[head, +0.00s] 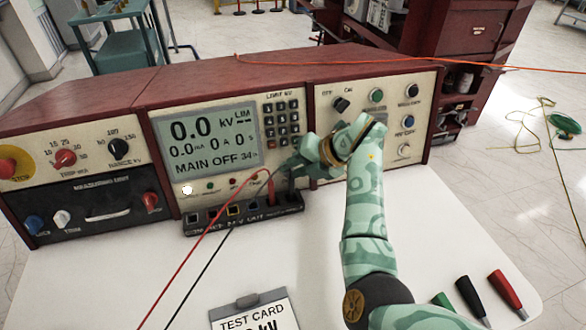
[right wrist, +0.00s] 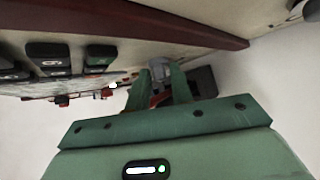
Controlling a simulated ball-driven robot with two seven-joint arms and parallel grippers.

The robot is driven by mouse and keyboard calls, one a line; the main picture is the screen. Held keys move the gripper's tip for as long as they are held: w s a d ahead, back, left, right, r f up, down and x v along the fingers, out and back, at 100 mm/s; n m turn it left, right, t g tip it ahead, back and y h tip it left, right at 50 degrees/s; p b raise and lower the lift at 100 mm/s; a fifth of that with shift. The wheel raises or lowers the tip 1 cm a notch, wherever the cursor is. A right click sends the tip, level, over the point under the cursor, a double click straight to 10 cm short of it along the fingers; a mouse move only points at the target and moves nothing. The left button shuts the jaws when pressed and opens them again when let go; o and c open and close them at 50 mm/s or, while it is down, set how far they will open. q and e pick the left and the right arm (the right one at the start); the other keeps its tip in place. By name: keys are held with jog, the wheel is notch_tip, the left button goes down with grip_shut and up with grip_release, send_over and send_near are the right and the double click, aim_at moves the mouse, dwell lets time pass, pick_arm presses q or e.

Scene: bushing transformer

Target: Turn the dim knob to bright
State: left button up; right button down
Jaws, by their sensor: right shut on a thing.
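My right gripper (head: 290,166) reaches in from the right and sits at the front panel of the red-topped console, just below the keypad. In the right wrist view its two green fingers (right wrist: 160,86) close around a small grey knob (right wrist: 160,67) on the panel. In the head view my gripper hides this knob, and no "dim" label can be read. The console's display (head: 208,140) is lit and reads 0.0 kV and MAIN OFF. My left gripper is in neither view.
A black socket strip (head: 229,217) with red and black leads lies just below the gripper. The keypad (head: 282,120) is close above it. More knobs, including a black one (head: 341,104), are on the right panel. The white table front holds a test card (head: 252,313) and coloured probes (head: 471,297).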

jog(key=shift+d+f+m+y+b, duration=0.1)
jog(key=shift+f+m+y+b, duration=0.45)
jog(key=shift+b, duration=0.4)
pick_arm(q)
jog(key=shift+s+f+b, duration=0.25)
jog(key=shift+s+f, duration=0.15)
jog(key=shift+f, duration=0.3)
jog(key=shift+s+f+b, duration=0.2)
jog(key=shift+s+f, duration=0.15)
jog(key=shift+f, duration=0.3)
pick_arm(e)
jog(key=shift+r+y, duration=0.3)
jog(key=shift+y, duration=0.05)
jog(key=c, duration=1.5)
grip_release()
jog(key=shift+o, duration=0.2)
jog(key=shift+r, duration=0.1)
